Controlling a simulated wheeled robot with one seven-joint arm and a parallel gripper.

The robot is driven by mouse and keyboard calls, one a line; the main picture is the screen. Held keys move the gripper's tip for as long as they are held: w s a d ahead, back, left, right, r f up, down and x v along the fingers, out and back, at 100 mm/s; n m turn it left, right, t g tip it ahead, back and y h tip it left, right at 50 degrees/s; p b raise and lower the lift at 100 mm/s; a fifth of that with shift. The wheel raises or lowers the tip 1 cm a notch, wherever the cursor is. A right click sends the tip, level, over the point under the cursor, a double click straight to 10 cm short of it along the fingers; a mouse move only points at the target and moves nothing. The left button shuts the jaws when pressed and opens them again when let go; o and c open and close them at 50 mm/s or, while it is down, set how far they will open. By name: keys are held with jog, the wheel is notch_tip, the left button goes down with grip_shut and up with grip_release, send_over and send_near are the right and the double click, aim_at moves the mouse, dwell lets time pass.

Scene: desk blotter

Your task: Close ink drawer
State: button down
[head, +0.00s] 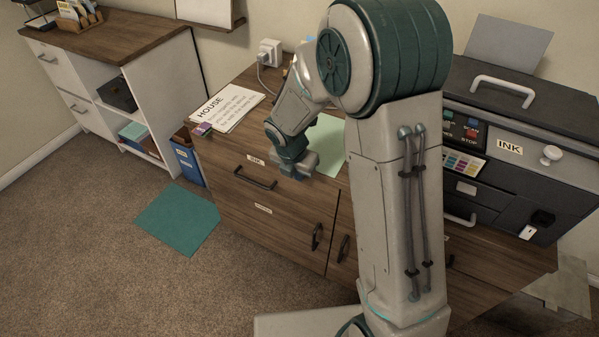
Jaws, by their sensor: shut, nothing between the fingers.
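A dark printer (509,102) stands on the right of the wooden cabinet top. A white "INK" label (509,147) and a round pale knob (551,155) are on its upper right part. Below them a dark block (527,212) with a small pale piece is at the printer's front. I cannot tell from this view how far the ink drawer stands open. My gripper (301,170) is shut and empty, pointing down near the cabinet's front edge, well to the left of the printer. My upright arm hides the middle of the cabinet and the printer's left side.
The wooden cabinet (227,192) has shut-looking drawers and protruding handles. A "HOUSE" sheet (229,106) and a pale green sheet (328,143) lie on top. A teal mat (179,218) lies on the carpet. A white shelf unit (163,88) stands at left. The carpet at lower left is clear.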

jog(key=shift+w+r, duration=0.1)
jog(key=shift+w, duration=0.05)
jog(key=s+a+r+p, duration=0.3)
jog(key=s+r, duration=0.2)
jog(key=r, duration=0.4)
jog(key=shift+s+a+r, duration=0.25)
jog(key=shift+s+r, duration=0.05)
jog(key=shift+s, duration=0.05)
jog(key=s+d+r+m+p, duration=0.4)
jog(key=r+m, duration=0.3)
jog(key=m, duration=0.3)
jog(key=s+d+r+m+y+p, duration=0.1)
jog(key=s+d+r+m+p, duration=0.4)
jog(key=r+m, duration=0.3)
jog(key=s+d+r+m+p, duration=0.4)
jog(key=s+r+m, duration=0.3)
jog(key=m, duration=0.4)
jog(key=shift+d+r+m+y, duration=0.2)
jog(key=shift+r+m+y, duration=0.1)
jog(key=shift+r, duration=0.35)
